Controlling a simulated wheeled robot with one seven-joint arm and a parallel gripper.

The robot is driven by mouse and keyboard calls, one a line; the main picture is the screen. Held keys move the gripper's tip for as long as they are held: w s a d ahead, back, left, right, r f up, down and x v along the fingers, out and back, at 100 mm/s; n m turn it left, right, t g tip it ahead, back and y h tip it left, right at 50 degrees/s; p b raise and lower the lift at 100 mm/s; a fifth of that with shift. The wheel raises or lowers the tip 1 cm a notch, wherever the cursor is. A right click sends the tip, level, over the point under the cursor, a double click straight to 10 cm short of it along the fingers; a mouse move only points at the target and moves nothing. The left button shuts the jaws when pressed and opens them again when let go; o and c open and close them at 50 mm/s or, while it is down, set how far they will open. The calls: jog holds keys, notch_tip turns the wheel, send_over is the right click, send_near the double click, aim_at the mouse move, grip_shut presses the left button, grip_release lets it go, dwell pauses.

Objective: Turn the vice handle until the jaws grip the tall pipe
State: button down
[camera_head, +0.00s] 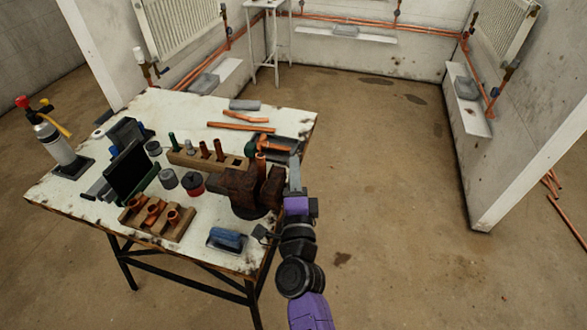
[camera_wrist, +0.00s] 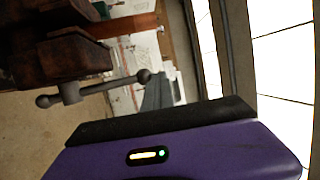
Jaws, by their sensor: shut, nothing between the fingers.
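The rusty brown vice (camera_head: 243,188) stands at the right edge of the workbench. The tall copper pipe (camera_head: 261,163) rises upright by its jaws; whether the jaws touch it cannot be told. In the wrist view, the dark vice body (camera_wrist: 65,58) is at upper left, and the grey handle bar (camera_wrist: 105,86) with ball ends runs across below it. A reddish-brown length (camera_wrist: 130,26) beside the jaws may be the pipe. My gripper (camera_head: 294,167) is shut and empty, just right of the vice. The handle is apart from the purple gripper housing in the wrist view.
Open floor (camera_head: 380,190) lies to the right.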

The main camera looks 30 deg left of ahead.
jog(key=shift+w+a+g, duration=0.1)
jog(key=shift+w+g, duration=0.2)
jog(key=shift+w+p, duration=0.45)
jog(key=w, duration=0.1)
jog(key=w+a+f, duration=0.1)
jog(key=w, duration=0.1)
jog(key=w+p, duration=0.1)
jog(key=w, duration=0.1)
jog(key=shift+w+a+f, duration=0.1)
jog(key=shift+a+f, duration=0.1)
jog(key=shift+w+a+f+m+g+h+p, duration=0.15)
jog(key=shift+w+f+m+g+h+p, duration=0.15)
jog(key=shift+w+f+g+h+p, duration=0.35)
dwell(2.5)
jog(key=shift+s+r, duration=0.1)
jog(key=shift+r, duration=0.05)
dwell(0.4)
